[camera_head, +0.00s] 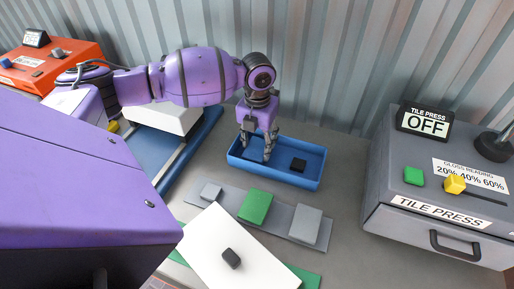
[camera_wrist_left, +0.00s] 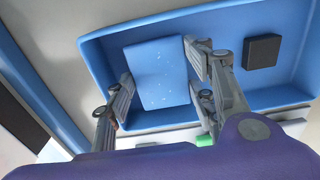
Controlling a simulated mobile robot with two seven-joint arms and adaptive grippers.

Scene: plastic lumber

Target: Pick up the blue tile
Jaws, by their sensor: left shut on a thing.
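The blue tile (camera_wrist_left: 157,72) is speckled with small white marks and shows in the left wrist view inside the blue tray (camera_wrist_left: 95,62). My left gripper (camera_head: 256,155) reaches down into the left part of that tray (camera_head: 305,183) in the head view. In the wrist view its fingers lie on both sides of the blue tile and are shut on it. In the head view the fingers hide the tile. I cannot tell whether the tile is lifted off the tray floor. My right gripper is not in view.
A black tile (camera_head: 298,165) lies in the tray's right part. In front, a grey strip (camera_head: 276,222) holds a green tile (camera_head: 256,206) and grey tiles. A white board (camera_head: 205,258) lies nearer. The grey tile press (camera_head: 440,205), marked OFF, stands right.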

